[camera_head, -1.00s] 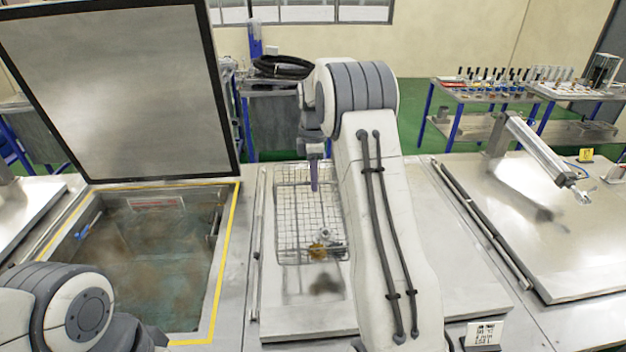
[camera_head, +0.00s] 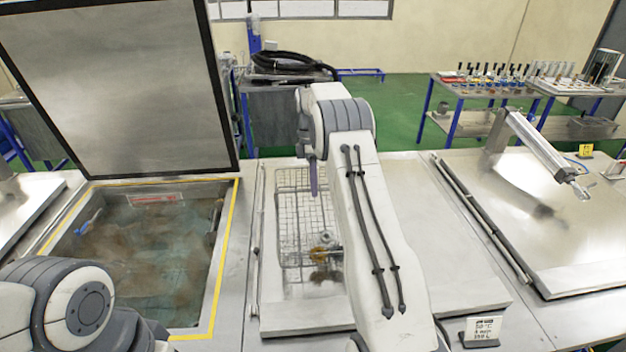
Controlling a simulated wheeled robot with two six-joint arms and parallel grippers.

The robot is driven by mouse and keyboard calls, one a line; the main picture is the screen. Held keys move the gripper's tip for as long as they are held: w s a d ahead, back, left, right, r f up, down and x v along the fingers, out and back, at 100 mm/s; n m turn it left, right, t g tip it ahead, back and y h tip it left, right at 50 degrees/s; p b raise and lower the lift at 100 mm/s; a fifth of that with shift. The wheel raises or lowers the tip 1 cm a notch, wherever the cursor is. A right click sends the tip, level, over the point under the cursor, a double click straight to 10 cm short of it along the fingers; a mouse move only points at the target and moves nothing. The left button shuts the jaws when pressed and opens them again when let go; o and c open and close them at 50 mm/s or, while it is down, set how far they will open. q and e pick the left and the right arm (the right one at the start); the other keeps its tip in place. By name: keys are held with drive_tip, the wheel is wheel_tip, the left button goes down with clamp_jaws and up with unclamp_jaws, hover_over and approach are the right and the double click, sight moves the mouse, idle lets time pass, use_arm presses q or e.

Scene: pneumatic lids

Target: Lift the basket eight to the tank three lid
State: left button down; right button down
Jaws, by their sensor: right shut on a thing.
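A wire mesh basket (camera_head: 292,210) hangs from my right gripper (camera_head: 313,180) over the flat grey lid (camera_head: 440,240) of the middle tank. My right gripper is shut on the basket's upper part; the arm hides the basket's right side. Small brass-coloured and metallic parts (camera_head: 322,252) lie low in the basket. The basket's bottom is close to the lid, with its dark reflection just below; whether they touch I cannot tell. My left arm shows at the lower left, but its gripper is out of view. No basket or tank number is readable.
An open tank (camera_head: 150,255) with murky liquid and a raised lid (camera_head: 115,90) stands to the left. A closed lid (camera_head: 560,240) with a pneumatic cylinder (camera_head: 540,150) is to the right. A small sign (camera_head: 483,331) stands at the front. Bare lid surface lies right of my arm.

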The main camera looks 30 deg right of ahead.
drive_tip(key=shift+f, duration=0.3)
wheel_tip(320, 180, down, 5)
drive_tip(key=shift+f+b, duration=0.1)
drive_tip(key=shift+b, duration=0.25)
idle(0.3)
idle(0.4)
